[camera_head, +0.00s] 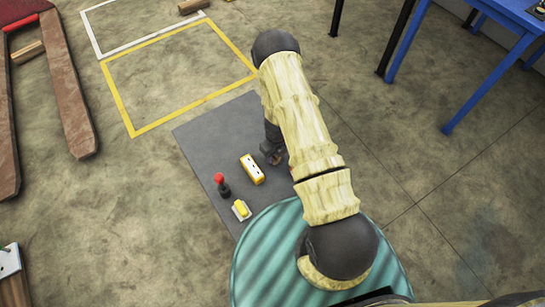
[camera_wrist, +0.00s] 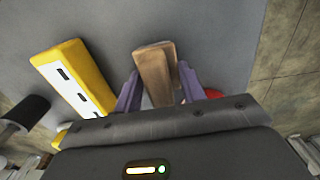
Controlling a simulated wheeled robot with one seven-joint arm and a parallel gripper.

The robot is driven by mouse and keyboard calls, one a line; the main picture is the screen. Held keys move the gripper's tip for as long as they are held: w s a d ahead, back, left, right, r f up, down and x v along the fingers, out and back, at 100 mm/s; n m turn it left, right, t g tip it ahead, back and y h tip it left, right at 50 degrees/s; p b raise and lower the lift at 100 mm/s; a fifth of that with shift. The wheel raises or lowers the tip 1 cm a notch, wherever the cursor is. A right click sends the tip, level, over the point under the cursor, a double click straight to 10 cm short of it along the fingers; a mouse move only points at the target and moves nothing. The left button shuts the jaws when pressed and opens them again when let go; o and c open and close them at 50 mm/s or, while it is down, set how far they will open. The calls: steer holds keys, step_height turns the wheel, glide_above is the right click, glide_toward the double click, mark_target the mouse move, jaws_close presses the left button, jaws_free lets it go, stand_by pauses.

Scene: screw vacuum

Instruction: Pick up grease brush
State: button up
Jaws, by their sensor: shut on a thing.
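The grease brush shows in the wrist view as a brown wooden piece (camera_wrist: 155,72) standing between the two purple fingers of my gripper (camera_wrist: 157,88). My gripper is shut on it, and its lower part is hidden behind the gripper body. In the head view my gripper (camera_head: 272,156) is low over the right part of the grey mat (camera_head: 205,135), mostly hidden by my arm. I cannot tell whether the brush touches the mat.
A yellow and white block (camera_head: 252,169) lies left of my gripper, also in the wrist view (camera_wrist: 72,82). A red-topped black tool (camera_head: 222,185) and a small yellow-white item (camera_head: 241,210) are nearby. A blue table (camera_head: 480,60) stands at right. Yellow-framed floor is clear.

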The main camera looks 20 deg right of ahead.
steer(key=shift+a+r, duration=0.1)
steer(key=shift+a, duration=0.05)
steer(key=shift+r, duration=0.25)
step_height(320, 180, up, 27)
steer(key=p, duration=0.7)
steer(key=shift+r, duration=0.2)
steer(key=o, duration=0.3)
steer(key=shift+c, duration=1)
